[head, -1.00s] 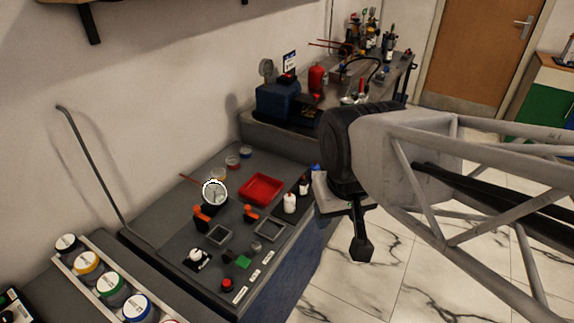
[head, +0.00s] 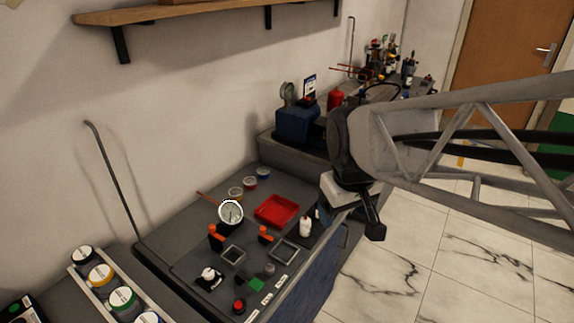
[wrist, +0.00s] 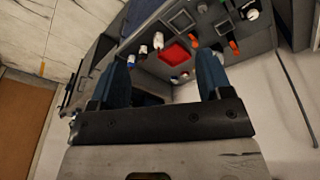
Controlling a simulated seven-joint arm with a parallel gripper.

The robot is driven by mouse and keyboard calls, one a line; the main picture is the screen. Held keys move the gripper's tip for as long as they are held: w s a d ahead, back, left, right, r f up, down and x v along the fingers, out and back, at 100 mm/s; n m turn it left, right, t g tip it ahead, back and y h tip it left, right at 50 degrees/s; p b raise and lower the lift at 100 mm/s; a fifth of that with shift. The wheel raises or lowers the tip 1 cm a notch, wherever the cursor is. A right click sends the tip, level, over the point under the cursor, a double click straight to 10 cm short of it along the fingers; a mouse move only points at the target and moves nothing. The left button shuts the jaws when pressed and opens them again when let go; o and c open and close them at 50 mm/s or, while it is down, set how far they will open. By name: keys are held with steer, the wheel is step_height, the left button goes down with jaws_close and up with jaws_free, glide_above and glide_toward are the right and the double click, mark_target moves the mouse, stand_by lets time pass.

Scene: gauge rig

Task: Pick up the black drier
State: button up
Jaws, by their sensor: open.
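My gripper (wrist: 165,62) is open and empty in the wrist view, its two blue fingers wide apart. In the head view my arm reaches in from the right and its end hangs beside the bench's right edge; the fingers are mostly hidden there. I cannot pick out the black drier for certain. Small dark and white bottles (head: 306,226) stand on the bench right of the red tray (head: 277,211), close to my gripper. The tray also shows between the fingers in the wrist view (wrist: 174,53).
The grey bench (head: 190,225) carries a round gauge (head: 231,212), orange-handled valves (head: 264,234), square frames and a red button (head: 239,306). A rack of jars (head: 101,277) is at the lower left. A blue machine (head: 296,124) stands behind. Marble floor lies open at right.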

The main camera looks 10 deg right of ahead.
steer(key=w+d+f+n+g, duration=0.1)
steer(key=w+d+f+n, duration=0.15)
steer(key=w+f, duration=0.45)
steer(key=w+d+f+n, duration=0.15)
steer(key=w+n, duration=0.25)
steer(key=w, duration=0.8)
steer(key=w+d+f+n+g, duration=0.1)
steer(key=w+f+n, duration=0.2)
steer(key=w+f, duration=0.45)
steer(key=w+f+n, duration=0.1)
steer(key=w+f, duration=0.1)
steer(key=w, duration=0.1)
steer(key=w+d+f+n, duration=0.1)
steer(key=w+f, duration=0.2)
steer(key=w+d+f+n, duration=0.1)
steer(key=w+f, duration=0.2)
steer(key=shift+w+d+f, duration=0.15)
steer(key=shift+w+d, duration=0.05)
steer(key=shift+d, duration=0.05)
steer(key=shift+w+f, duration=0.2)
steer(key=shift+f, duration=0.1)
steer(key=shift+f, duration=1.3)
steer(key=shift+w+d+f, duration=0.1)
steer(key=shift+d+f, duration=0.05)
steer(key=shift+f, duration=2.45)
